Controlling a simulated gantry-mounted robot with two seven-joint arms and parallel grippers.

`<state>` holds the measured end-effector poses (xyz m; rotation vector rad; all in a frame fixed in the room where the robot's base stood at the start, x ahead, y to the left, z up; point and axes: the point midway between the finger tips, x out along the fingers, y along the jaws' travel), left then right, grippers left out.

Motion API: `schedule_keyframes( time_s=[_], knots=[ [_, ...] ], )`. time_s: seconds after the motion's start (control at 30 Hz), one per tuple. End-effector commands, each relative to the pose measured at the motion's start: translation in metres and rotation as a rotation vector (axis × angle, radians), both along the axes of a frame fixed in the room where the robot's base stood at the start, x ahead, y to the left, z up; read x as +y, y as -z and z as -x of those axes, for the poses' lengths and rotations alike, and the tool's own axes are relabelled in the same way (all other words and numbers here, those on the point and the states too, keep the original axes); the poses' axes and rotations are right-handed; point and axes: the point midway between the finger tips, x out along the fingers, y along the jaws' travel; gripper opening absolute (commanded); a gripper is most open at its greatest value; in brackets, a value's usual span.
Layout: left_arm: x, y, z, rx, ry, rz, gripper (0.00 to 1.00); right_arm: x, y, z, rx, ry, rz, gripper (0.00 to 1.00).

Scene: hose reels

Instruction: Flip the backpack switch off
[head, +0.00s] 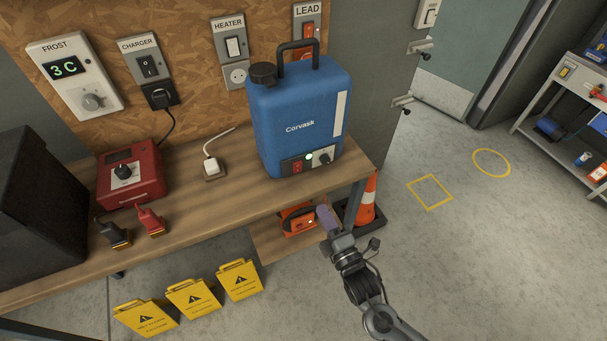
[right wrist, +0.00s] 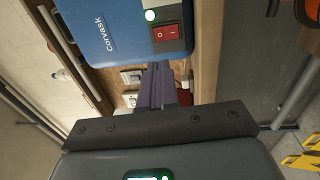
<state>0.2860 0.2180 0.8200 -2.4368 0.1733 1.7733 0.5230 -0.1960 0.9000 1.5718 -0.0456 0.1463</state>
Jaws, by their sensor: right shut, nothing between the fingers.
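The blue Corvask backpack tank (head: 290,105) stands upright on the wooden bench, with a black cap and handle. Its low front panel carries a red rocker switch (head: 297,167), a lit green-white lamp (head: 309,157) and a knob (head: 322,158). I cannot tell which side of the rocker is pressed. My right gripper (head: 325,214) is shut and empty, below and in front of the panel; its fingers (right wrist: 157,78) point toward the switch, apparently apart from it. My left gripper is not in view.
The bench (head: 225,190) also holds a red charger box (head: 130,175), a white plug (head: 213,168) and two small tools. An orange reel (head: 298,219) sits on a lower shelf, beside a traffic cone (head: 366,200). Wall switches are behind. Yellow signs (head: 192,298) stand on the floor.

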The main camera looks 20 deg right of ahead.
Motion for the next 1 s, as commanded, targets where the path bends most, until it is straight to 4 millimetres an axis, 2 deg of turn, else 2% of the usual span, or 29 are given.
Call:
schedule_keyframes(
  time_s=[0.17,0.6,0.8,1.0],
  knots=[
    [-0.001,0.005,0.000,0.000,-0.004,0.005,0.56,0.001,-0.003,-0.024,-0.004,0.002,-0.001,0.00],
    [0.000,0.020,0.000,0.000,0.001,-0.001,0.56,0.006,-0.012,-0.101,-0.002,0.001,-0.001,0.00],
    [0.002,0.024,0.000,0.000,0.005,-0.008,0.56,0.008,-0.014,-0.122,0.000,0.001,-0.001,0.00],
    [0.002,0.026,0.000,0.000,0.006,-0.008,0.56,0.008,-0.015,-0.130,0.001,0.001,-0.001,0.00]
  ],
)
